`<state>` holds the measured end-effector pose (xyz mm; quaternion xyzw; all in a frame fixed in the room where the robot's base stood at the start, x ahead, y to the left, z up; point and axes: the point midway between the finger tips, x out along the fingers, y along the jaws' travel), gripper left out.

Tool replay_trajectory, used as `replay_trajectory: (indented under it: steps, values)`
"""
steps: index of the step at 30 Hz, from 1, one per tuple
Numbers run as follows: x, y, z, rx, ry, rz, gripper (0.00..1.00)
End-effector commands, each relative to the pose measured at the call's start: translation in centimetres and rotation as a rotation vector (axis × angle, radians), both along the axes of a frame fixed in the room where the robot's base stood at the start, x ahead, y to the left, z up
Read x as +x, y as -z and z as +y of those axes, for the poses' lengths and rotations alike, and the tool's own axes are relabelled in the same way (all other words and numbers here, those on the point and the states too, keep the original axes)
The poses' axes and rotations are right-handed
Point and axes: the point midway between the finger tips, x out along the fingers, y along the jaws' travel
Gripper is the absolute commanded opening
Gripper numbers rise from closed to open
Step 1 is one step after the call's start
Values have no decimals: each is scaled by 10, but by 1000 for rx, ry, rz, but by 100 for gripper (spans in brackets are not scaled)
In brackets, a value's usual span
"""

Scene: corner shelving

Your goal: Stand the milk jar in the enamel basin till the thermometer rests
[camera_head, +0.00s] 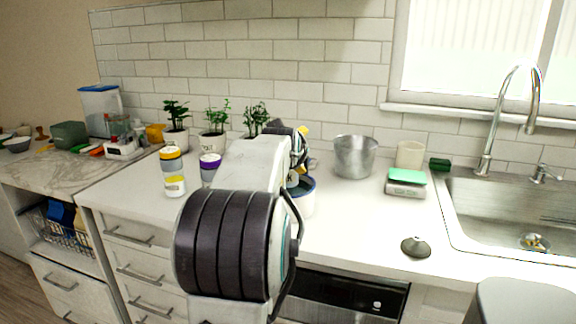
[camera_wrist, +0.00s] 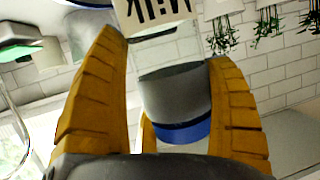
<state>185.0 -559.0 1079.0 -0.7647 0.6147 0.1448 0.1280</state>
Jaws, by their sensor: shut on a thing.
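A white basin with a dark blue rim (camera_head: 304,201), which looks like the enamel basin, stands on the counter, partly behind my arm. Its inside is mostly hidden. I cannot make out a thermometer.
A metal pot (camera_head: 355,157), a cream cup (camera_head: 410,154) and a green-topped scale (camera_head: 407,183) stand right of the basin. A grey cone-shaped thing (camera_head: 416,246) lies near the front edge. Jars (camera_head: 172,172) and potted plants stand left. The sink (camera_head: 515,220) is far right.

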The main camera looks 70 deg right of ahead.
Motion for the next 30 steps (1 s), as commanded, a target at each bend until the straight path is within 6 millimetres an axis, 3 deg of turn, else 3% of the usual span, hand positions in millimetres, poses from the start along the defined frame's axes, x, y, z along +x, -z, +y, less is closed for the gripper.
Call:
replay_trajectory:
  steps: [9, 30]
  values:
    - [-6, 35, -2, -1, 12, -2, 41]
    - [-6, 45, -2, -1, 12, -2, 41]
